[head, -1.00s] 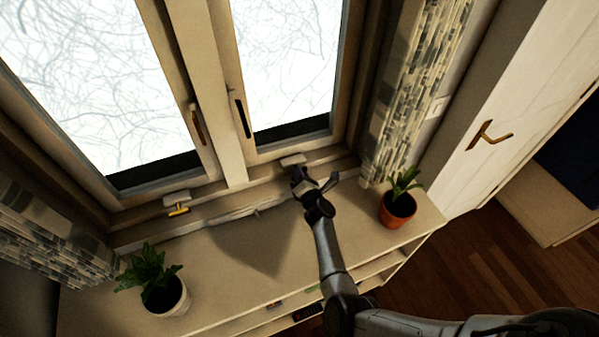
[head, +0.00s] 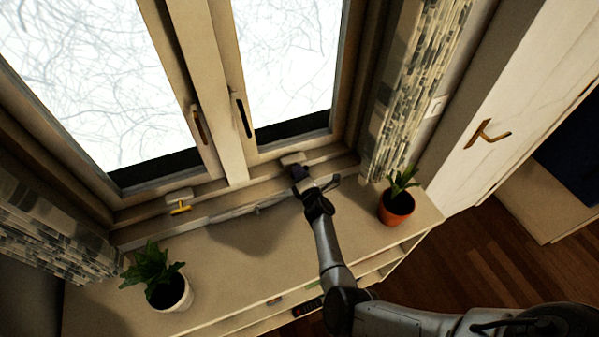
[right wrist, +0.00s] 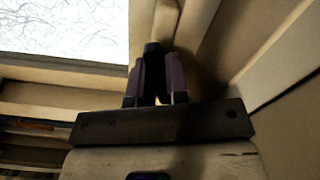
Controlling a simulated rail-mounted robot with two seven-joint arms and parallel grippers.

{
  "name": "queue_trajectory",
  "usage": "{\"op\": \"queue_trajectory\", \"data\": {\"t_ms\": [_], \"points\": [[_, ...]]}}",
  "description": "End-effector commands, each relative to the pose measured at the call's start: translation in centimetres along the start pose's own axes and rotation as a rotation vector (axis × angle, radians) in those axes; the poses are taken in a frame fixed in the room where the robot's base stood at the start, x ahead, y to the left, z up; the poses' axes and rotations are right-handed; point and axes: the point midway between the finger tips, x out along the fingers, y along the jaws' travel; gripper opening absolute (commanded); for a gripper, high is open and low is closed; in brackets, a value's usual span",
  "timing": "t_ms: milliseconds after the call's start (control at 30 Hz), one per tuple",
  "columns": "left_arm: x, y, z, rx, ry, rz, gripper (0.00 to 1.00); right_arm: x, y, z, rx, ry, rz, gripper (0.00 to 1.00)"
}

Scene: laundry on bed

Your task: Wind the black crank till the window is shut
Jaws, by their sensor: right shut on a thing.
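My right gripper (head: 299,172) is at the pale crank housing (head: 292,160) on the sill under the right window sash (head: 290,146). In the right wrist view, its dark purple fingers (right wrist: 158,76) are closed around a black piece, the black crank (right wrist: 152,48), whose top shows between the fingertips. The rest of the crank is hidden by the gripper. The right sash has a black handle (head: 243,117). I cannot tell from these views how far the sash stands open. My left gripper is not in view.
A yellow crank (head: 180,208) sits under the left sash. One potted plant (head: 168,292) stands left on the sill shelf (head: 225,270), another (head: 396,207) right of my arm. Patterned curtains (head: 415,90) hang at the sides. The shelf's middle is clear.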

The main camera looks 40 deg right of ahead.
Motion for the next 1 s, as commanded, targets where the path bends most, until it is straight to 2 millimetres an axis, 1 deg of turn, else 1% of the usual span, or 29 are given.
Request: {"op": "queue_trajectory", "data": {"t_ms": [133, 167, 400, 433, 667, 767, 867, 967, 1000], "points": [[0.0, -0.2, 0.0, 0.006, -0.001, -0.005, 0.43, 0.0, 0.0, 0.0, -0.001, 0.001, -0.001, 0.00], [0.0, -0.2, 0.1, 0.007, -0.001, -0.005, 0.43, 0.0, 0.0, 0.0, -0.001, 0.001, -0.001, 0.16], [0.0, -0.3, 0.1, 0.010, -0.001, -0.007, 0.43, 0.0, 0.0, 0.0, -0.002, 0.000, -0.001, 0.39], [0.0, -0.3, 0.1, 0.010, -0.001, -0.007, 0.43, 0.0, 0.0, 0.0, -0.002, 0.000, -0.001, 0.40], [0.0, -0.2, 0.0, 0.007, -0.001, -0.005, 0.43, 0.0, 0.1, 0.0, -0.002, 0.000, 0.000, 0.40], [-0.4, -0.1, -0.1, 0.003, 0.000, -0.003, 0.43, 0.0, 0.6, 0.3, -0.003, 0.000, 0.001, 0.40], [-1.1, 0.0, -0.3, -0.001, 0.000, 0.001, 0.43, 0.0, 1.8, 0.8, -0.006, 0.000, 0.000, 0.40], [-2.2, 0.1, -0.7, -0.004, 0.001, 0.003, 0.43, 0.0, 3.9, 1.5, -0.007, 0.000, 0.003, 0.40], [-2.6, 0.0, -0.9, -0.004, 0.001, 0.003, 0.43, 0.0, 4.8, 1.9, -0.006, -0.001, 0.005, 0.44]]}}
